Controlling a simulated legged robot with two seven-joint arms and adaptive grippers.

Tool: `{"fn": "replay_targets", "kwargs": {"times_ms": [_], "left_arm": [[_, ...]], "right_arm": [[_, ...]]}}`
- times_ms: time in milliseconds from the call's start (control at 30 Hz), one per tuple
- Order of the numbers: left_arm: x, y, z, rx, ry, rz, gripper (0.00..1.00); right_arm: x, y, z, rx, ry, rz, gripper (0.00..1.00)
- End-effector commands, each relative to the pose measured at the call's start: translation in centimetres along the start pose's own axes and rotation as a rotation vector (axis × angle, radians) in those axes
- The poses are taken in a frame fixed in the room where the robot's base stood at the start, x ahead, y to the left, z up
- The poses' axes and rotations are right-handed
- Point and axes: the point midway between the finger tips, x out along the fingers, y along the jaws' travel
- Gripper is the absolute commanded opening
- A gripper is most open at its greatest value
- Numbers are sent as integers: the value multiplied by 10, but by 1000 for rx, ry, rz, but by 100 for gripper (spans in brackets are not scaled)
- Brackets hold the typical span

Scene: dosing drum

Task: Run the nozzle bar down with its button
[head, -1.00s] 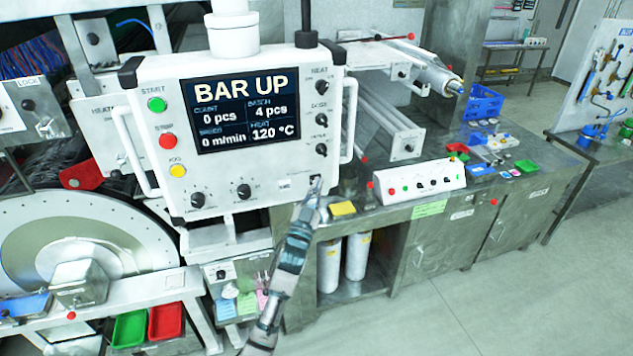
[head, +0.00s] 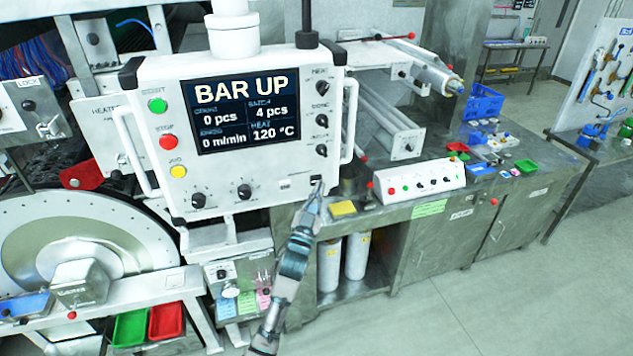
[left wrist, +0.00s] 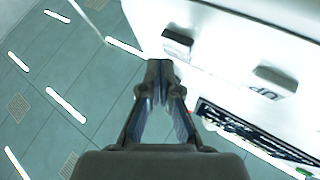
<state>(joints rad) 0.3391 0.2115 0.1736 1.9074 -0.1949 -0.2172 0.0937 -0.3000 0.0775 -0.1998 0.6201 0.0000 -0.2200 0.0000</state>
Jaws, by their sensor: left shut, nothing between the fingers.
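The white control panel (head: 240,140) hangs upright, and its screen (head: 245,110) reads BAR UP. A small dark button (head: 316,178) sits at its lower right corner, beside a small pale label (head: 285,184). My left gripper (head: 317,190) is shut and empty, with its tips right at or just below this button. I cannot tell whether the tips touch the button. The nozzle bar is not clearly identifiable.
The panel also carries green (head: 157,105), red (head: 167,141) and yellow (head: 178,171) buttons and several black knobs. A white handle (head: 350,120) stands out on its right side. A bench with a white button box (head: 420,182) lies to the right. The floor at lower right is clear.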

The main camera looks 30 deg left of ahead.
Motion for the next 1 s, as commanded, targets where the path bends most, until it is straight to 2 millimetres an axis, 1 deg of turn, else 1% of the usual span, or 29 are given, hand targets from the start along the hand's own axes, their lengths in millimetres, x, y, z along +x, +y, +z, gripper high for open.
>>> {"fn": "replay_targets", "kwargs": {"times_ms": [533,1000], "left_arm": [[-32,24,-24,-1,0,0,0],[-35,25,-25,0,0,0,0]], "right_arm": [[-11,3,-1,-2,0,3,0],[-11,3,-1,-2,0,3,0]]}}
